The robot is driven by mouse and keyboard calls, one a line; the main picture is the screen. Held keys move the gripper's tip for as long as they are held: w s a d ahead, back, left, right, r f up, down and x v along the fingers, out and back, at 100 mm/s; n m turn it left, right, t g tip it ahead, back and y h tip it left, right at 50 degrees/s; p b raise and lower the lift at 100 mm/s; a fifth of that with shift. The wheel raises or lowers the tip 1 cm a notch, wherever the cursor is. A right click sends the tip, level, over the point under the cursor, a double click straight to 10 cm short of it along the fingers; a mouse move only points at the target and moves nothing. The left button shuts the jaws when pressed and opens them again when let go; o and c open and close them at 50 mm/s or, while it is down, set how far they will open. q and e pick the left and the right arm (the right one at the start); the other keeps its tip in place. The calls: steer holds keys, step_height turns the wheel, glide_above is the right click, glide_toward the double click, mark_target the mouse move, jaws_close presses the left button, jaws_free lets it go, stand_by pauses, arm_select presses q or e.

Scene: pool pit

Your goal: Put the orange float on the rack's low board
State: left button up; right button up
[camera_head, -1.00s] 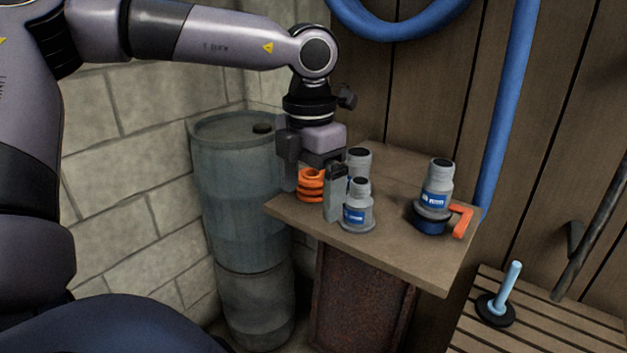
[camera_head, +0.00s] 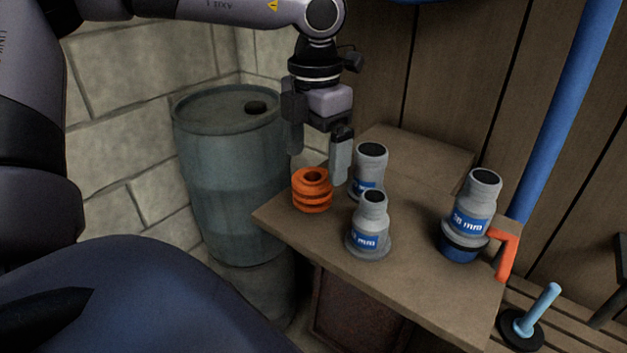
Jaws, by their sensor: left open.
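The orange float (camera_head: 312,191), a short ribbed cylinder with a hole in its top, stands at the left edge of the wooden board (camera_head: 400,283). My left gripper (camera_head: 318,160) points down just above and behind the float. Its two fingers are spread apart with nothing between them. The float looks free of the fingers. My right gripper does not show. I cannot tell which surface is the rack's low board; a slatted wooden surface (camera_head: 560,325) lies lower at the bottom right.
Grey fittings with blue labels stand close right of the float: one in front (camera_head: 368,225), one behind (camera_head: 369,170). Another (camera_head: 473,212) stands at the right by an orange-red handle (camera_head: 505,256). A blue-grey barrel (camera_head: 230,160) stands left. A light-blue peg (camera_head: 538,308) stands on the slats.

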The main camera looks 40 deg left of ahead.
mark_target(313, 184)
arm_select(q)
steer(key=shift+s+f, duration=0.1)
steer(key=shift+f, duration=0.8)
steer(key=shift+w+a+f+p, duration=0.15)
steer(key=shift+f+p, duration=0.15)
steer(key=shift+f, duration=0.95)
steer(key=shift+w+a+f+p, duration=0.15)
steer(key=shift+f+p, duration=0.15)
steer(key=shift+f, duration=0.95)
steer(key=shift+s, duration=0.1)
steer(key=c, duration=1.1)
steer(key=shift+c, duration=0.2)
steer(key=shift+r, duration=0.15)
step_height(313, 184, up, 20)
